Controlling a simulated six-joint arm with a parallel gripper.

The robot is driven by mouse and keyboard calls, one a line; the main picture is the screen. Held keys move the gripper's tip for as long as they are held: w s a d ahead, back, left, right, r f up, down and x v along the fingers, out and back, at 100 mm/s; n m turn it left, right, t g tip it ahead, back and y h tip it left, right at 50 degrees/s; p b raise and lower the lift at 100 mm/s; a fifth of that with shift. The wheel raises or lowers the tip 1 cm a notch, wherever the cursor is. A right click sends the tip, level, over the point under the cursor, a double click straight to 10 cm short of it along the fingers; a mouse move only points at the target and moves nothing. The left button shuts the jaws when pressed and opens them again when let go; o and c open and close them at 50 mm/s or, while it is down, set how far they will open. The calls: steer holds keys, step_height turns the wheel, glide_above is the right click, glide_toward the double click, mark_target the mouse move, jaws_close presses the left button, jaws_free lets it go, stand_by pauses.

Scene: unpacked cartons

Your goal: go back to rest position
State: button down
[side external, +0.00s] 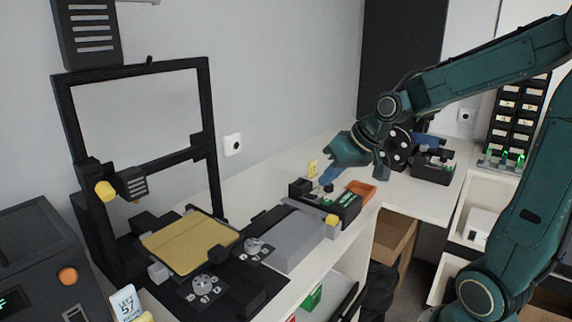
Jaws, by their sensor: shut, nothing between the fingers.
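My teal arm reaches in from the right.
An orange tray (361,189) lies right beside the device. A grey block (298,240) and a black-framed printer with a tan bed (190,243) stand to the left. A black machine (432,163) stands behind right. An open carton (394,238) sits below the bench edge.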

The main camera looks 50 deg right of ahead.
steer(key=s+a+r+n, duration=0.1)
steer(key=s+a, duration=0.3)
steer(key=s, duration=0.4)
steer(key=s+a+r+n+g, duration=0.1)
steer(key=s+a, duration=0.3)
steer(key=s, duration=0.4)
steer(key=shift+s+a+r+n+h, duration=0.25)
steer(key=shift+r+n+h, duration=0.2)
steer(key=shift+n, duration=0.35)
